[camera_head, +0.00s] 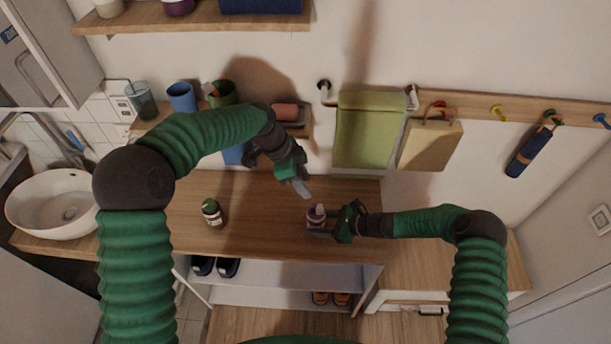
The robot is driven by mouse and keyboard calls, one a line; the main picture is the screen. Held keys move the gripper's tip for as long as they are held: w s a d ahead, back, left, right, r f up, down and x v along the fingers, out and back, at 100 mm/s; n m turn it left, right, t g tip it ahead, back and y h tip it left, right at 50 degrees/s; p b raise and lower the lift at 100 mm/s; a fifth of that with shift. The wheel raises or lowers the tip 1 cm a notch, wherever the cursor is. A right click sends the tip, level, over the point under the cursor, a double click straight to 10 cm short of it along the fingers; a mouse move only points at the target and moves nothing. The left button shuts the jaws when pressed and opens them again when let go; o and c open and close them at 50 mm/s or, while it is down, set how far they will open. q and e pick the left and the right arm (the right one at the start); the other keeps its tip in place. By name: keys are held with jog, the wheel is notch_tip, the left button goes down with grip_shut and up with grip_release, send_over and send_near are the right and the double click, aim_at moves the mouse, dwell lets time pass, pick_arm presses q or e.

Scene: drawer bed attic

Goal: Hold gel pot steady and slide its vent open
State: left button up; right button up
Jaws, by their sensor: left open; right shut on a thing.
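The gel pot (315,214) is a small purple pot with a pale top, standing on the wooden counter. My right gripper (322,224) reaches it from the right and is shut on it, low on its body. My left gripper (301,182) is open, above and slightly left of the pot, apart from it. The vent on the pot is too small to make out.
A white basin (55,203) is at the far left. A green towel (368,132) hangs on the wall behind. The counter (260,215) between bottle and pot is clear.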

jog(key=o, duration=1.6)
jog(key=shift+o, duration=0.2)
